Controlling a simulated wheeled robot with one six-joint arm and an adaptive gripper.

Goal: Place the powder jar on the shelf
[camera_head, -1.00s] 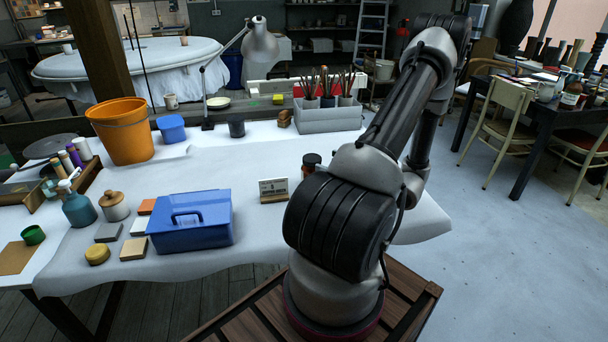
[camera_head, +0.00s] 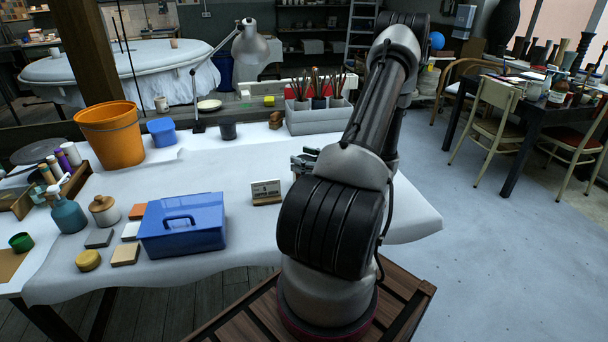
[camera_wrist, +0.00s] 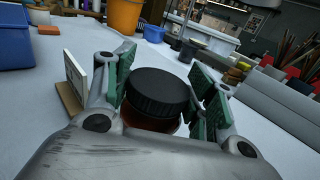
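The powder jar, with a black ribbed lid (camera_wrist: 157,92) and a reddish-brown body, stands upright on the white-covered table in the wrist view. In the head view my arm hides it. My gripper (camera_wrist: 165,85) has its green-padded fingers spread on either side of the jar; a grip on it does not show. In the head view only part of the fingers shows (camera_head: 304,160), left of my arm. A dark shelf unit (camera_head: 305,18) stands against the back wall; I cannot tell whether it is the shelf meant.
A small sign (camera_head: 266,191) stands just left of the jar, close to my gripper. A blue toolbox (camera_head: 182,227) is further left. A grey brush holder (camera_head: 318,120) stands behind. An orange bucket (camera_head: 111,137) is at the back left. The table's middle is clear.

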